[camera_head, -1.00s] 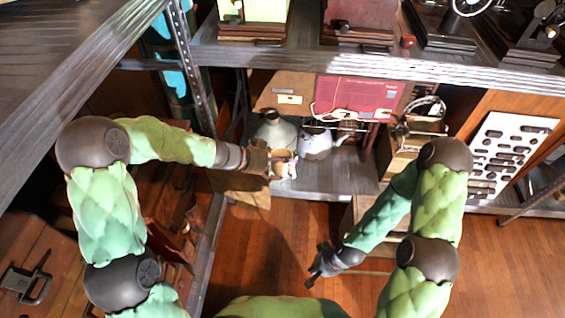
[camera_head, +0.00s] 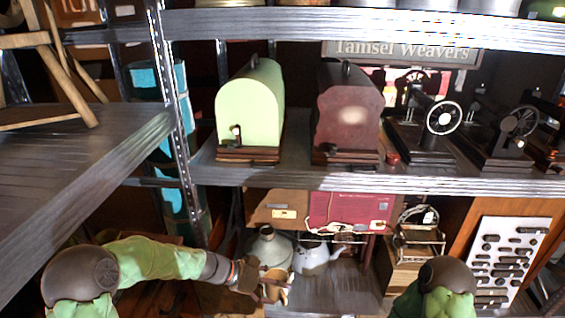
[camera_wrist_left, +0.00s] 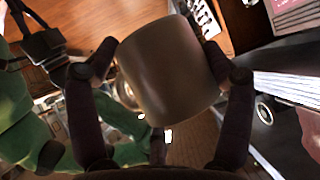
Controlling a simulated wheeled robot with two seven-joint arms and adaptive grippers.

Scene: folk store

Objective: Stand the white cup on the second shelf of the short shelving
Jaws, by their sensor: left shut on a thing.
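My left gripper (camera_head: 265,282) is in front of the lower shelf (camera_head: 345,290) in the head view. In the left wrist view, it (camera_wrist_left: 160,75) is shut on the cup (camera_wrist_left: 172,70), with a finger on each side. The cup looks grey-brown in shadow there; in the head view only a small tan part (camera_head: 283,292) shows. The shelving's middle shelf (camera_head: 300,177) is above the gripper. My right gripper is outside the head view; a dark gripper (camera_wrist_left: 40,42) at the wrist view's upper left looks like it, its opening unclear.
A grey jug (camera_head: 268,248) and pale teapot (camera_head: 314,256) stand on the lower shelf beside my left gripper. A green case (camera_head: 250,105), brown case (camera_head: 347,110) and sewing machines (camera_head: 432,125) occupy the middle shelf. A metal post (camera_head: 175,110) stands at left.

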